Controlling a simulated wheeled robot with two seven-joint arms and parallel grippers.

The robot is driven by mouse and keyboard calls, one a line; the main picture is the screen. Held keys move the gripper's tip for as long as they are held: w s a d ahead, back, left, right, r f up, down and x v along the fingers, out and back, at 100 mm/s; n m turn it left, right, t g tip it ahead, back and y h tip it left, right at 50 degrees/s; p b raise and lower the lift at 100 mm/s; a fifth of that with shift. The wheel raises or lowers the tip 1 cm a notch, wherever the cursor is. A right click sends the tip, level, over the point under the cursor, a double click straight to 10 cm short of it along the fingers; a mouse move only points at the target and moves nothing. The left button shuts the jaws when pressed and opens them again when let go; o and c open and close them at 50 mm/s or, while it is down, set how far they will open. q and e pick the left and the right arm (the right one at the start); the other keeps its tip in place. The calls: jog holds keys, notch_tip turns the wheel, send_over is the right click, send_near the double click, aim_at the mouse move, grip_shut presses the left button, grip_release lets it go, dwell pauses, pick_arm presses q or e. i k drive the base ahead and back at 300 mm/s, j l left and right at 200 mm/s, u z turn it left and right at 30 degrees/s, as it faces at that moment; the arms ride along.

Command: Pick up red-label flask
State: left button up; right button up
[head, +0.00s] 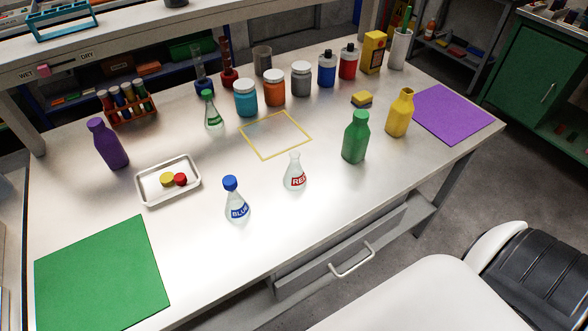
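The red-label flask (295,175) is a small clear conical flask with a white label lettered in red. It stands upright and uncapped near the middle of the white bench. The blue-label flask (236,202) stands to its left and nearer the front edge, with a blue cap on. Neither of my grippers shows in the head view, and nothing touches the red-label flask.
A green bottle (355,138) stands right of the red-label flask. A yellow outlined square (275,120) lies behind it. A metal tray (140,189) with red and yellow caps is at left. A green mat (100,275) and purple mat (452,112) lie at the ends. Jars line the back.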

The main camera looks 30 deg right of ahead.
aim_at(295, 178)
jog(key=k+z, duration=0.4)
jog(key=k+l+z, duration=0.1)
jog(key=z, duration=0.25)
jog(key=k+l+z, duration=0.2)
jog(key=k+z, duration=0.2)
